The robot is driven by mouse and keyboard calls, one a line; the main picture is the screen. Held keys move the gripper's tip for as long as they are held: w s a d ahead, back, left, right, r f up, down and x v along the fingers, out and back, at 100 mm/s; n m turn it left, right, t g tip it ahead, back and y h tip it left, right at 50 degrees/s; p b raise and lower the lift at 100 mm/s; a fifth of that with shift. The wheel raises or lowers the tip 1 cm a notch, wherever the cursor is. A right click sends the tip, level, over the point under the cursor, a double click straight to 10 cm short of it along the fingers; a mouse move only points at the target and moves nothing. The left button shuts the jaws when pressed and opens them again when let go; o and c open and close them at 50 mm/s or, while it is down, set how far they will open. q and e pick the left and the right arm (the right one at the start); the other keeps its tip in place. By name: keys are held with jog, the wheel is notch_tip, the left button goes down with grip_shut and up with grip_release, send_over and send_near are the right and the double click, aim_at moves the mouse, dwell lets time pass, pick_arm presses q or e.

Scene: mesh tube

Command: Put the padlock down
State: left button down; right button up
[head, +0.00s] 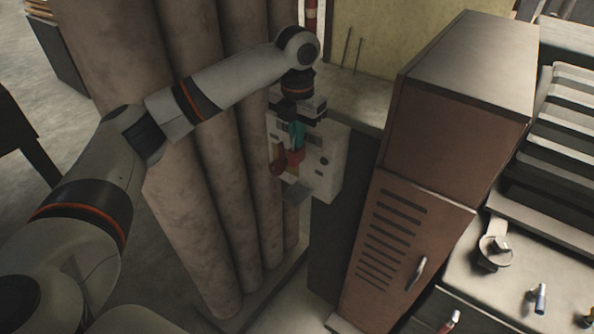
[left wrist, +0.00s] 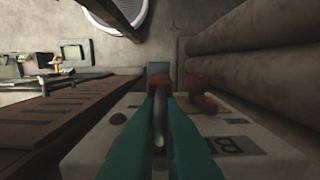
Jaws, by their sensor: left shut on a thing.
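My left gripper (head: 297,132) has teal fingers and reaches down in front of a pale switch box (head: 327,165). It is shut on the padlock (head: 295,157), a small red body at the fingertips. In the left wrist view the padlock (left wrist: 164,82) shows at the far end of the teal fingers (left wrist: 162,98), with a pale curved bar, seemingly its shackle, between them. A red switch handle (head: 278,165) on the box is close beside the padlock. I cannot tell whether the padlock touches the box or handle. My right gripper is out of view.
Tall round columns (head: 205,170) stand close to the left of the box. A brown locker (head: 400,240) with a vented door stands to its right. A bench (head: 540,285) with small items is at the far right. A small grey ledge (head: 296,193) is below the padlock.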

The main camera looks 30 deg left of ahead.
aim_at(297, 160)
pick_arm(q)
notch_tip(297, 160, down, 7)
jog(key=shift+f+p, duration=0.15)
jog(key=shift+p, duration=0.55)
notch_tip(297, 160, down, 3)
jog(key=shift+s+f+p, duration=0.1)
jog(key=shift+f+p, duration=0.05)
jog(key=shift+p, duration=0.35)
jog(key=shift+f, duration=0.4)
jog(key=c, duration=1.3)
grip_release()
notch_tip(297, 160, up, 11)
jog(key=b, duration=0.3)
jog(key=shift+r+b, duration=0.15)
jog(key=shift+b, duration=0.2)
jog(key=shift+r, duration=0.4)
